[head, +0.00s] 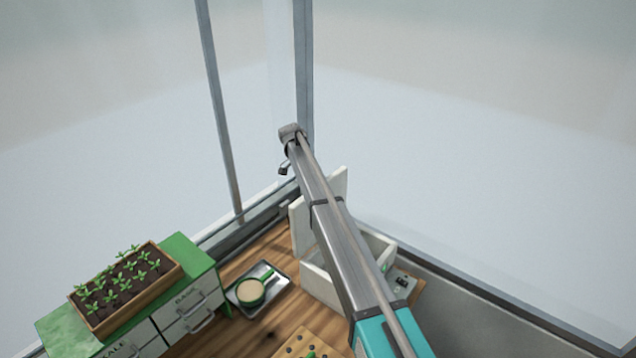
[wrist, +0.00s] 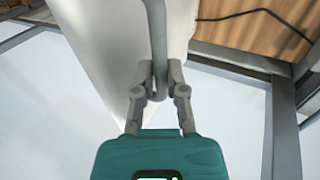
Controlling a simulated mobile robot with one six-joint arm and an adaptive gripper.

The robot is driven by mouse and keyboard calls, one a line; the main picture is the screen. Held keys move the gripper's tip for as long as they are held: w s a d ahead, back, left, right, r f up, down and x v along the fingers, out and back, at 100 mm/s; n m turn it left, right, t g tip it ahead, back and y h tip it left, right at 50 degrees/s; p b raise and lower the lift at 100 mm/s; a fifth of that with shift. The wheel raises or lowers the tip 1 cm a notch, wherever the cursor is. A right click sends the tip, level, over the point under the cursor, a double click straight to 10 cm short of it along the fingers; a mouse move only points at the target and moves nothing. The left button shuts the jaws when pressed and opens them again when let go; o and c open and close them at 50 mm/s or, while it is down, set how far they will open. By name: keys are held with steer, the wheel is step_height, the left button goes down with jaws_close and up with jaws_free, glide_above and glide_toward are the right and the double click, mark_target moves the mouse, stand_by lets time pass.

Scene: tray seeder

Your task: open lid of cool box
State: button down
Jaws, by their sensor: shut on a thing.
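The white cool box (head: 318,284) stands on the wooden bench, partly covered by my arm in the head view. Its white lid (head: 300,230) stands raised at the back of the box, and part of the box's opening shows to the right of my arm. In the wrist view the pale lid (wrist: 105,45) fills the upper middle, with a grey bar handle (wrist: 156,30) on it. My gripper (wrist: 160,82) is shut on this handle. In the head view my arm hides most of the lid and the grip itself.
A green cabinet (head: 190,250) with a seedling planter (head: 150,294) stands farther left. Window posts (head: 303,70) rise behind the lid. A small control box (head: 400,283) sits right of the cool box.

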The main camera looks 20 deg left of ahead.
steer(key=shift+s+a, duration=0.25)
steer(key=shift+s, duration=0.15)
steer(key=c, duration=1.1)
jaws_free()
steer(key=o, duration=0.4)
steer(key=shift+s+r, duration=0.15)
steer(key=shift+s, duration=0.05)
steer(key=shift+w+d, duration=0.15)
steer(key=shift+w, duration=0.05)
